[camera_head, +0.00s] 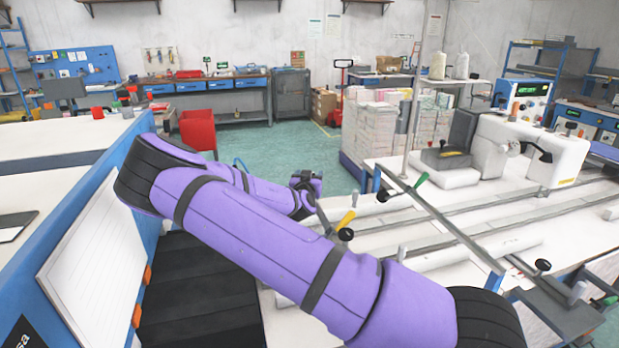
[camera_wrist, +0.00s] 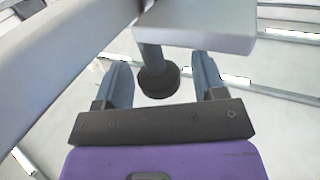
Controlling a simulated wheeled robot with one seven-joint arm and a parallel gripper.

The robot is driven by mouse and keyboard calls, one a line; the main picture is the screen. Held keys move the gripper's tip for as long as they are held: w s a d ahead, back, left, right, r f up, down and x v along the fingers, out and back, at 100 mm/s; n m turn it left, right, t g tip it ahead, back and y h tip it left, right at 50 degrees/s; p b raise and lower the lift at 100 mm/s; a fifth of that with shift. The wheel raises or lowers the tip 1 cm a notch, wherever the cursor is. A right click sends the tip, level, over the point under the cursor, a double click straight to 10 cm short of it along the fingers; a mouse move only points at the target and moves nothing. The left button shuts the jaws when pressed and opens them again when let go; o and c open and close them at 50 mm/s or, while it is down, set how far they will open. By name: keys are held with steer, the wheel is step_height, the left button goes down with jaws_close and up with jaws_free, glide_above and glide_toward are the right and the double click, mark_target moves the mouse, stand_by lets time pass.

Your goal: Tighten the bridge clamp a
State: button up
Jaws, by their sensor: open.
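In the wrist view my gripper (camera_wrist: 160,62) is open, one finger on each side of a dark post with a round black end (camera_wrist: 158,82). Gaps show between the post and both fingers. The post comes from under a grey block (camera_wrist: 195,25), beside a long grey bar (camera_wrist: 60,60). In the head view two clamp-like fittings show on the white table: one with a yellow handle (camera_head: 346,219), one with a green handle (camera_head: 421,180). I cannot tell which is clamp a. My purple arm crosses in front, and my fingertips are not clear there.
Metal rails (camera_head: 440,215) and white rolls cross the white table (camera_head: 370,268). A white sewing machine (camera_head: 530,148) stands at the right. A blue-edged white bench (camera_head: 100,180) is at the left. Stacked paper (camera_head: 375,130) stands behind. Green floor lies clear beyond.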

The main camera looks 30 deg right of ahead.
steer(key=shift+w+d, duration=0.1)
steer(key=shift+d, duration=0.05)
steer(key=shift+c, duration=0.4)
steer(key=c, duration=0.8)
